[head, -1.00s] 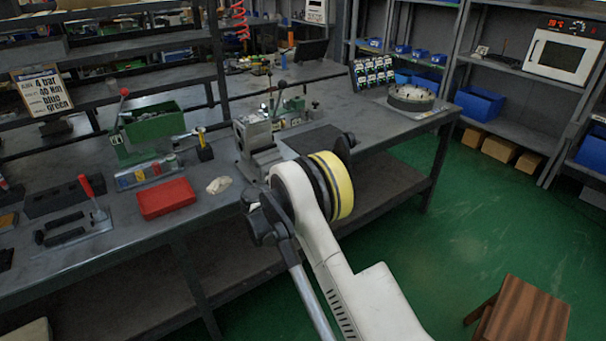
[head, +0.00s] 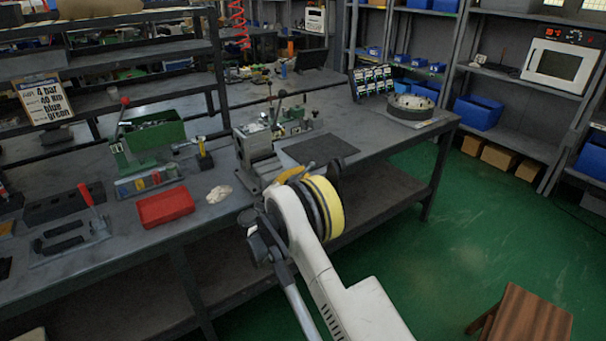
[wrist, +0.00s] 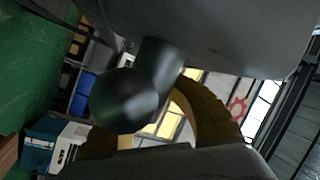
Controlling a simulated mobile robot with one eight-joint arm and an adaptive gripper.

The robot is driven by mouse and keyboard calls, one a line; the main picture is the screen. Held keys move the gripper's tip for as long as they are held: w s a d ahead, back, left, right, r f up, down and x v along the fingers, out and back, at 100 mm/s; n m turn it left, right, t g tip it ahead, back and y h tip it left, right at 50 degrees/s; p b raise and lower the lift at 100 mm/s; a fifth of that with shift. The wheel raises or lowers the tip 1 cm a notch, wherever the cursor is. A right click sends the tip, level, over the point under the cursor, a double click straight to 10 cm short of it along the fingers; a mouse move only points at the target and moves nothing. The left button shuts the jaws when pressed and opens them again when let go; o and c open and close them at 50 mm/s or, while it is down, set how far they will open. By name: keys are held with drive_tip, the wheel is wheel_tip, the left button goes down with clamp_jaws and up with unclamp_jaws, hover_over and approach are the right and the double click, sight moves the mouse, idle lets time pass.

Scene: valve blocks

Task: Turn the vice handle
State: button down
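The grey metal vice (head: 257,150) stands upright on the workbench, near its front edge. Its handle cannot be made out in the head view; my arm covers the area in front of the vice. My gripper is not clearly visible there, hidden around the white arm link with the yellow band. In the wrist view, a dark round knob on a short thick stem (wrist: 125,100) is close to the camera, between a grey surface above and a dark one below. I cannot tell whether this knob belongs to the vice handle, or whether the gripper touches it.
A round fixture (head: 411,106) is at the far right end. A wooden stool (head: 520,318) stands on the open green floor.

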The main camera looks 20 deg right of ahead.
drive_tip(key=shift+w, duration=0.15)
drive_tip(key=c, duration=1.5)
unclamp_jaws()
drive_tip(key=shift+w+f, duration=0.1)
drive_tip(key=shift+a, duration=0.1)
drive_tip(key=v, duration=1.2)
